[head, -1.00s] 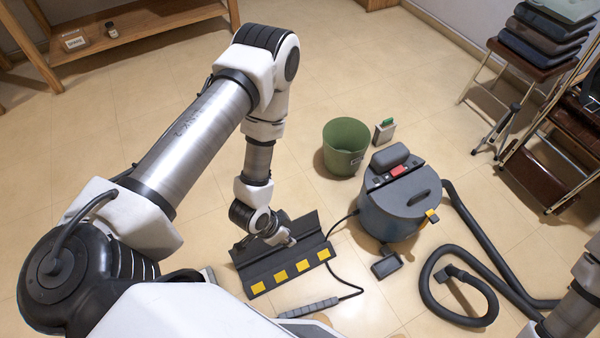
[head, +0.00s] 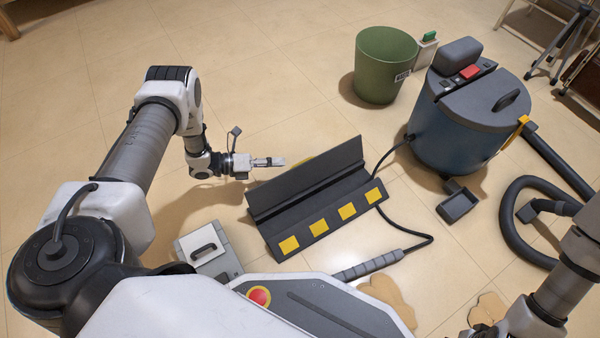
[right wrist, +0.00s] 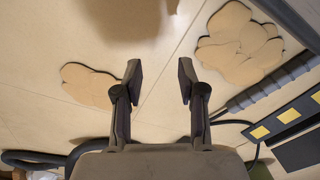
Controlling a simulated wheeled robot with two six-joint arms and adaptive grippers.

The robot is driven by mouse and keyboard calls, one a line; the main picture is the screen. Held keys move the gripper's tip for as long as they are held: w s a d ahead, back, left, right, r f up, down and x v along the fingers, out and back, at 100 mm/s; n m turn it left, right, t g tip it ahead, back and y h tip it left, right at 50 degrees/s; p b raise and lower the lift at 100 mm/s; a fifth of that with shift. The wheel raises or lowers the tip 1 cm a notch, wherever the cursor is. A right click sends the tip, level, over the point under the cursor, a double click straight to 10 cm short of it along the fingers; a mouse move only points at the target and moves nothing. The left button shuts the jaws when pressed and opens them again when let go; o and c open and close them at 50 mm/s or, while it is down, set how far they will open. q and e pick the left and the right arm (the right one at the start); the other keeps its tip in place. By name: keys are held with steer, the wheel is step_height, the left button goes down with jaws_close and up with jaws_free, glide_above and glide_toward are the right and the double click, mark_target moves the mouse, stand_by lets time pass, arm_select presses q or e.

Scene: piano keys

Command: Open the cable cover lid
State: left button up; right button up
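The black cable cover (head: 325,215) lies on the floor in the middle of the head view, with several yellow patches along its front strip. Its lid (head: 305,178) stands raised and tilted along the back edge, and the dark channel in front of it is exposed. My left gripper (head: 282,162) is behind the lid's left end, its fingers pointing right; I cannot tell whether they touch it or are parted. My right gripper (right wrist: 160,75) is open and empty over the floor. The cover's end shows at the right of the right wrist view (right wrist: 283,118).
A blue vacuum (head: 455,125) with a hose (head: 510,215) stands right of the cover. A green bin (head: 382,65) is behind. A grey power strip (head: 368,265) on a black cable lies in front. Tan flat patches (right wrist: 240,40) lie on the floor. Open floor lies left and behind.

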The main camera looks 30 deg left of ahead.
mark_target(306, 171)
arm_select(q)
steer(key=b+x, duration=0.4)
steer(key=x, duration=0.3)
arm_select(e)
steer(key=f, duration=0.2)
steer(key=w+f, duration=0.1)
steer(key=f, duration=0.1)
steer(key=shift+w+f, duration=0.2)
steer(key=shift+f, duration=0.05)
arm_select(q)
steer(key=shift+w+d, duration=0.25)
arm_select(e)
steer(key=shift+w+f, duration=0.1)
arm_select(q)
steer(key=shift+r, duration=0.1)
jaws_close()
